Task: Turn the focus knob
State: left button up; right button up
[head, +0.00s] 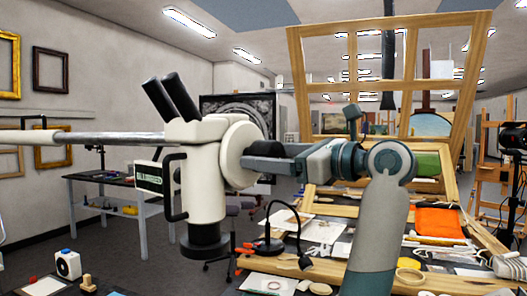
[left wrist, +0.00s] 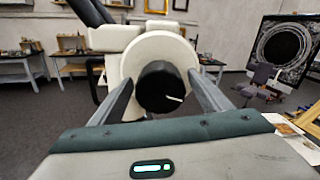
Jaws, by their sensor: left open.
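A cream stereo microscope (head: 203,180) with black eyepieces hangs on a horizontal boom in the head view. Its black focus knob (head: 233,160) sticks out from a round cream disc on the right side. In the left wrist view the knob (left wrist: 158,90) faces me, with a white mark pointing right and slightly down. My left gripper (head: 254,157) reaches in level from the right. Its two fingers are open, one on each side of the knob, with visible gaps in the left wrist view. My right gripper is not in view.
Below stands a worktable with a black desk lamp (head: 304,262), papers, an orange cloth (head: 438,222) and wooden frames. A large wooden frame (head: 300,60) rises behind my arm. A side table (head: 110,182) stands at left. Grey floor lies open between.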

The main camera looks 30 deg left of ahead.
pick_arm(q)
jog(key=shift+a, duration=0.85)
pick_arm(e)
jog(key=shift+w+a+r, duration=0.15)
pick_arm(q)
jog(key=c, duration=1.1)
jog(key=shift+o, duration=0.2)
jog(key=shift+w+m, duration=0.1)
jog(key=shift+m, duration=0.3)
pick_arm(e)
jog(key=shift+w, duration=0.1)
pick_arm(q)
jog(key=shift+m+p, duration=0.3)
jog(key=shift+m, duration=2.4)
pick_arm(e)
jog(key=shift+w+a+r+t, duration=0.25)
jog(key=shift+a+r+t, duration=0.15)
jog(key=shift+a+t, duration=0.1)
